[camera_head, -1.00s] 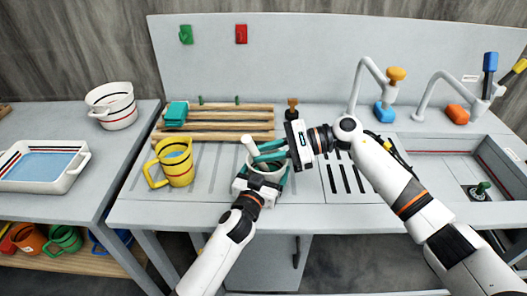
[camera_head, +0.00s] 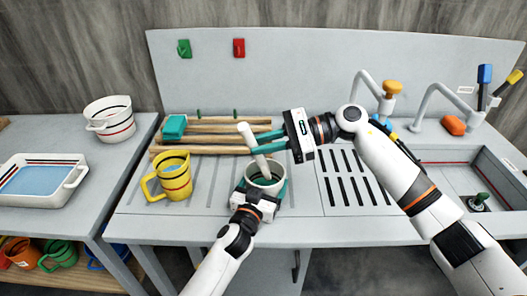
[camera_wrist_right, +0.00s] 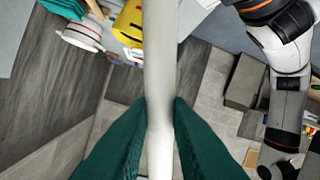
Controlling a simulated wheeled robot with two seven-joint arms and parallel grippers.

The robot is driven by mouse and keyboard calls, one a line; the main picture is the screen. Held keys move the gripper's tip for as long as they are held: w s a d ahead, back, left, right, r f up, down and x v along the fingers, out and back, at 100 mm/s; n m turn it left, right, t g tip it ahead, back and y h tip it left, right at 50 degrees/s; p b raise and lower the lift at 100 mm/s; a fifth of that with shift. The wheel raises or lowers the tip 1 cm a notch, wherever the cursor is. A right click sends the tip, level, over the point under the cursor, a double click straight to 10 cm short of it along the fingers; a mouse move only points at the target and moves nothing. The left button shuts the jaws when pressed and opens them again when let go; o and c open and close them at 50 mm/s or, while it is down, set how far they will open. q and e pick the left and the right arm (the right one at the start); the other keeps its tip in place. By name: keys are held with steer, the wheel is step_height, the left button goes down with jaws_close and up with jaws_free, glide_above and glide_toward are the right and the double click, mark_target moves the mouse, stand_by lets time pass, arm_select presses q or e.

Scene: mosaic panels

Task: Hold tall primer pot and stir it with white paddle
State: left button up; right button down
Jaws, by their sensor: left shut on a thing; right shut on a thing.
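The pot (camera_head: 252,181), white with an open mouth, stands at the front of the grey worktop in the head view. My left gripper (camera_head: 265,190) is shut on it from the front, its teal fingers along its sides. The white paddle (camera_head: 246,135) leans, its top to the left and its lower end inside the pot's mouth. My right gripper (camera_head: 261,144) is shut on the paddle's shaft above the pot. In the right wrist view the white shaft (camera_wrist_right: 160,70) runs between the teal fingers of this gripper (camera_wrist_right: 161,105). The pot's contents are hidden.
A yellow jug (camera_head: 175,180) stands left of the pot. A wooden slatted rack (camera_head: 215,130) with a teal block (camera_head: 174,127) lies behind. A white striped pot (camera_head: 110,120) and a tray (camera_head: 75,182) of blue liquid are on the left table. Taps and a sink (camera_head: 460,180) are at right.

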step_height(320, 180, up, 8)
stand_by(0.8)
steer(key=shift+r, duration=0.1)
arm_select(q)
steer(key=o, duration=1.1)
steer(key=v, duration=1.2)
